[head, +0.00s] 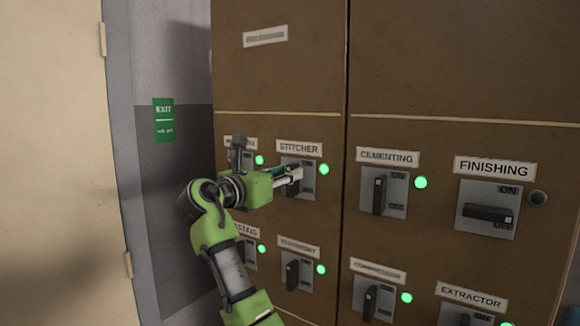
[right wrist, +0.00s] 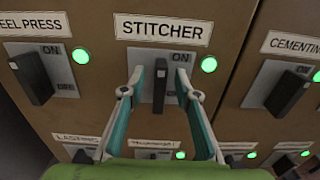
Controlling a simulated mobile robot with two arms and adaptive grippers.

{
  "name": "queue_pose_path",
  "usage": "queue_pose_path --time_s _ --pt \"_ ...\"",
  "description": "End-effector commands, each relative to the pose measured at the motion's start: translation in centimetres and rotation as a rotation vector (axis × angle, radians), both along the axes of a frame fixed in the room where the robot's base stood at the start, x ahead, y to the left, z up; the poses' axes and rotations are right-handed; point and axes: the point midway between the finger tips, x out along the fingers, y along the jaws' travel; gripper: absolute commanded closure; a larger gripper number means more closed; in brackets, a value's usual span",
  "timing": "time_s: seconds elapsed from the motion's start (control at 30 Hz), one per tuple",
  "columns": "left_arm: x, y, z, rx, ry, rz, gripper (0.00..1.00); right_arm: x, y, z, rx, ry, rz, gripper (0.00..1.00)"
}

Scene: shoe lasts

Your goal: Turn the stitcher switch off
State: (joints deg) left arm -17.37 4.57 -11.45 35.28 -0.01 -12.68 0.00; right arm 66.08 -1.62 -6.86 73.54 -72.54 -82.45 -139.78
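The stitcher switch (right wrist: 160,86) is a black lever on a grey plate under the STITCHER label (right wrist: 163,31). Its lever stands upright, and the lamp beside it (right wrist: 209,64) glows green. In the head view the lever is mostly hidden by my gripper, and its grey plate (head: 308,188) shows around it. My right gripper (right wrist: 161,80) is open, with one finger on each side of the lever and a gap on both sides. It also shows in the head view (head: 292,175), reaching to the panel from the left. My left gripper is not in view.
The cementing switch (head: 379,194) is upright with a green lamp. The finishing switch (head: 487,213) lies level with a dark lamp. The heel press switch (right wrist: 32,80) is left of the stitcher. A lower row of switches includes the compressor (head: 370,302). A green exit sign (head: 164,120) hangs left.

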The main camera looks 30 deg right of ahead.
Motion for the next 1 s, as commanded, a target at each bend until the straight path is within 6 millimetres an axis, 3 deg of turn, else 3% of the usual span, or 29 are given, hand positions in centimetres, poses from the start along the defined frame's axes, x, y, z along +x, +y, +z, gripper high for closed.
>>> queue_pose_path --time_s 0.17,0.53,0.63,0.67,1.0 --pt "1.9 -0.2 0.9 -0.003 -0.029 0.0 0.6 0.7 -1.8 0.1 -0.001 0.001 0.0 0.71" --pt "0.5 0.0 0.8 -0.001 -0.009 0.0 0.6 1.0 -2.2 0.0 -0.001 -0.001 0.001 0.71" --pt "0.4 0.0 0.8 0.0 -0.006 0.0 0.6 1.0 -2.2 0.0 -0.001 0.0 0.001 0.97" --pt "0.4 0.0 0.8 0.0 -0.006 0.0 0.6 1.0 -2.2 0.0 -0.001 0.0 0.001 1.0" --pt "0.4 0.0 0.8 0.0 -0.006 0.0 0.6 0.9 -2.2 0.0 0.007 -0.017 0.001 1.0"
